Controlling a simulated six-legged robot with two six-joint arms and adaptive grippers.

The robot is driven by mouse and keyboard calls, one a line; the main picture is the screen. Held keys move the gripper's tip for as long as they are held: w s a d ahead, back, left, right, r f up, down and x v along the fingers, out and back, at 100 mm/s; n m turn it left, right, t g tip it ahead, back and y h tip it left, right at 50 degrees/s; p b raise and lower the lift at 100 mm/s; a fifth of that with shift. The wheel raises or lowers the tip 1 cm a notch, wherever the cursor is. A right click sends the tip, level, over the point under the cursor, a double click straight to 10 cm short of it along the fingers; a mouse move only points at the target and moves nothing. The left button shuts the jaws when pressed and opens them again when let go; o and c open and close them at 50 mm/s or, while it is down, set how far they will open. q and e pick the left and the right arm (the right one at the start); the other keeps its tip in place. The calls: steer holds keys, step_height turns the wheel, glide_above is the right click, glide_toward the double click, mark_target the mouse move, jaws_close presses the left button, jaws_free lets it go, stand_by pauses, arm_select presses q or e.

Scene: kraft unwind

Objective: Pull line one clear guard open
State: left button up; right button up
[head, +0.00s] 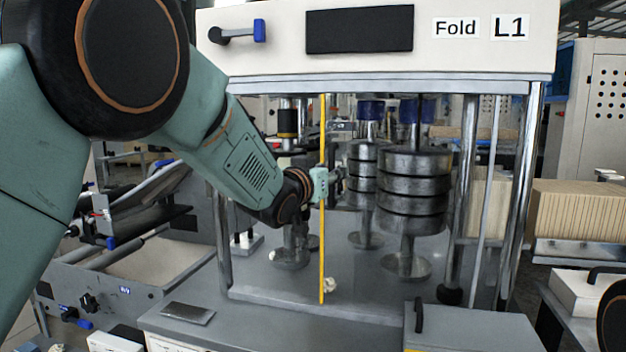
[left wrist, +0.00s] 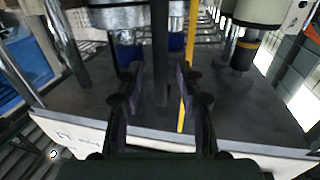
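The clear guard is a see-through panel on the front of the Fold L1 machine, and its yellow edge strip (head: 322,240) stands upright in the head view. My left gripper (head: 328,184) is at mid height of that strip. In the left wrist view my left gripper (left wrist: 157,75) has its two fingers apart. A dark upright bar (left wrist: 160,40) shows between them, with gaps on both sides; I cannot tell if it is the guard's handle. The yellow strip also shows in the left wrist view (left wrist: 186,100), beside the right-hand finger. My right gripper is not in view.
The white header (head: 280,35) with the Fold and L1 labels spans the top. Metal roller stacks (head: 412,190) stand behind the guard. A grey box with a black handle (head: 470,328) stands in front at right. A stack of brown sheets (head: 580,210) is farther right.

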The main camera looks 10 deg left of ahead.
arm_select(q)
steer(key=v, duration=1)
steer(key=shift+w, duration=0.1)
steer(key=s+a+f+n+g+y+b, duration=0.1)
steer(key=s+a+f+g+b, duration=0.2)
steer(key=f, duration=0.9)
steer(key=s+f+g+y, duration=0.15)
steer(key=s+f, duration=0.45)
steer(key=f, duration=0.6)
steer(key=s+a+f+n+g+y+b, duration=0.15)
steer(key=s+f+g, duration=0.25)
steer(key=f, duration=0.9)
steer(key=s+a+f+g+b, duration=0.1)
steer(key=s+f+g+b, duration=0.2)
steer(key=s+f, duration=1)
steer(key=s+a+f+g+b, duration=0.1)
steer(key=s+f+g+b, duration=0.2)
steer(key=s+f, duration=1.1)
steer(key=s+g, duration=0.3)
steer(key=s, duration=0.2)
steer(key=shift+s+b, duration=0.3)
steer(key=shift+b, duration=0.1)
steer(key=shift+a+n, duration=0.15)
steer(key=shift+n, duration=0.1)
